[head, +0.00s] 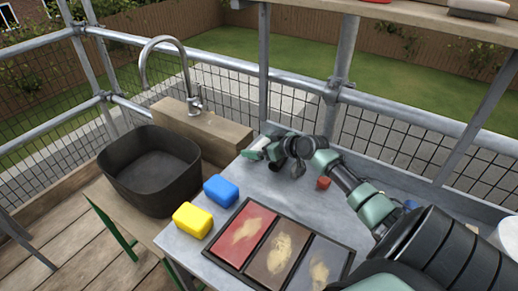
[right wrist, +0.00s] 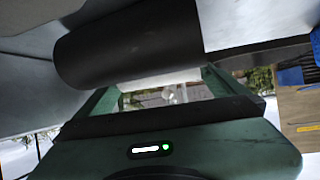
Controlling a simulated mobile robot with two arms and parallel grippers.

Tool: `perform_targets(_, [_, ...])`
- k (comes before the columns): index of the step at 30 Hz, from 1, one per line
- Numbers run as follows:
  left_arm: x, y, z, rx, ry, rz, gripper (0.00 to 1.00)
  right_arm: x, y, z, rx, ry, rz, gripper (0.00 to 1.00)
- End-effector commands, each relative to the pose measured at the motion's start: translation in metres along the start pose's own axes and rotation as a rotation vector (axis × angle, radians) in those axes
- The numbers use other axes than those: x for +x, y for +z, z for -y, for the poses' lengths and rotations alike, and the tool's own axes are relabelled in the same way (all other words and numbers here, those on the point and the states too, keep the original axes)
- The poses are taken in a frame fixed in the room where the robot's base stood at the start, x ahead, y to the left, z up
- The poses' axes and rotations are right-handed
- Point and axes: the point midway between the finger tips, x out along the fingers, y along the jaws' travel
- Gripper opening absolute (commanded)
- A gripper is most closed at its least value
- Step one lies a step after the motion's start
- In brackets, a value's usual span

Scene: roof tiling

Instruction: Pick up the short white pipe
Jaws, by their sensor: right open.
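My right gripper (head: 256,148) reaches in from the right in the head view and hovers at the back of the grey table, near the wooden block behind the basin. Its jaws are open. In the right wrist view the gripper (right wrist: 160,88) shows its green fingers, with a dark cylinder (right wrist: 125,45) lying across just beyond them. A pale strip shows under that cylinder, between the fingers. A white rounded object (head: 509,236) is cut off at the right edge of the head view; I cannot tell whether it is the short white pipe. My left gripper is not in view.
A black basin (head: 150,185) and a tap (head: 190,75) stand at left. A blue sponge (head: 221,190), a yellow sponge (head: 192,220) and a framed three-colour panel (head: 245,235) are at the table's front. Scaffold rails and mesh close the back.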

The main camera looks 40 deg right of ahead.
Motion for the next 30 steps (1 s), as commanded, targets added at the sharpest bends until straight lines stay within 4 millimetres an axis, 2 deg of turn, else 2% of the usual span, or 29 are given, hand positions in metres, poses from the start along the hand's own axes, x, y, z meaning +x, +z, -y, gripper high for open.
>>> perform_targets(9, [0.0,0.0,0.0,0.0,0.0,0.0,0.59,0.006,0.0,0.001,-0.002,0.0,0.0,1.0])
perform_targets(14, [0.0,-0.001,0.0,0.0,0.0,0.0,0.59,0.006,0.0,0.0,-0.001,0.0,0.0,0.56])
perform_targets(15, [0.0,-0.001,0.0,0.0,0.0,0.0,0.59,0.006,0.0,0.0,-0.001,0.0,0.0,0.5])
perform_targets(25, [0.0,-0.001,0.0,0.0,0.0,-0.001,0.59,0.005,-0.001,0.0,-0.002,0.0,0.0,0.5])
perform_targets(30, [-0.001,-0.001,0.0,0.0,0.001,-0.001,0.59,-0.001,-0.012,0.0,-0.005,0.0,-0.002,0.5])
